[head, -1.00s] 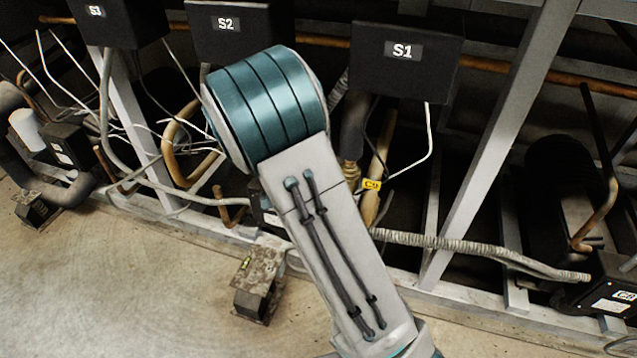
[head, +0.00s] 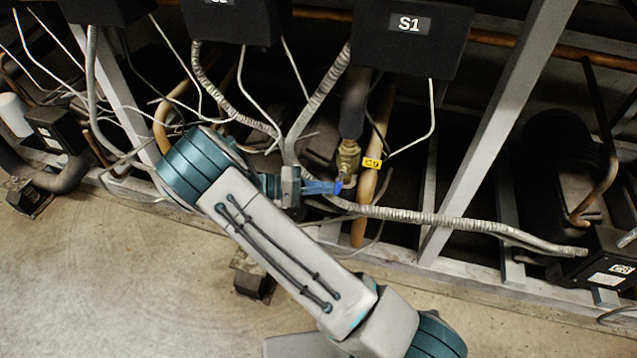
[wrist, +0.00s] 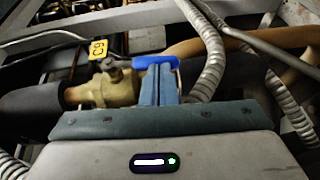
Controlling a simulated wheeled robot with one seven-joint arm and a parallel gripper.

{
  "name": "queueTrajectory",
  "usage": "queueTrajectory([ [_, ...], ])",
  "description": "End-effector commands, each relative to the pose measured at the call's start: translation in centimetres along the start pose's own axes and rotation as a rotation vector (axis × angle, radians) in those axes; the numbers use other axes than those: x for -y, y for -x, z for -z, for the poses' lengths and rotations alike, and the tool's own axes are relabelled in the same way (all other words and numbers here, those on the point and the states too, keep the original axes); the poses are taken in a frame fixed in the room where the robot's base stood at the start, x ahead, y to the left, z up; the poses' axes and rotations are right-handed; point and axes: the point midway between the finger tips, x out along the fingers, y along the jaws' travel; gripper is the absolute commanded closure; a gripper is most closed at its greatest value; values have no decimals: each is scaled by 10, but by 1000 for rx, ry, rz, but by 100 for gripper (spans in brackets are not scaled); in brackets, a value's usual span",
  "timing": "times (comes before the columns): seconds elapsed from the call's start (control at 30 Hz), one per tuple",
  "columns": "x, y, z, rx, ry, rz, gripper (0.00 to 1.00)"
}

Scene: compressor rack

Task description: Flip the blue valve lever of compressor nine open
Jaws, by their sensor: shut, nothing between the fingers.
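The blue valve lever (head: 321,187) sits on a brass valve (head: 347,156) with a yellow C9 tag (head: 372,163) beside it. In the wrist view the blue lever (wrist: 155,61) points right from the top of the brass valve (wrist: 112,89), and the yellow tag (wrist: 98,49) stands above the valve. My gripper (wrist: 158,80) is shut and empty, its fingertips at the lever's underside in the picture. I cannot tell whether they touch it.
A corrugated conduit (head: 440,217) runs just below and right of the valve, and another (wrist: 210,50) passes close right of my fingers. A copper pipe (head: 366,210) stands behind. The grey diagonal post (head: 490,130) is to the right. Open concrete floor (head: 90,280) lies in front.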

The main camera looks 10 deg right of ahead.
Motion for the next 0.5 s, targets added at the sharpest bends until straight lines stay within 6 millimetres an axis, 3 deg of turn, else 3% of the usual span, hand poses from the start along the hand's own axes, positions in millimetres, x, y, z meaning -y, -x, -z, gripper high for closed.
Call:
queueTrajectory([
  [0.5, 5, -10, -4, 1, 56, -147, 100],
])
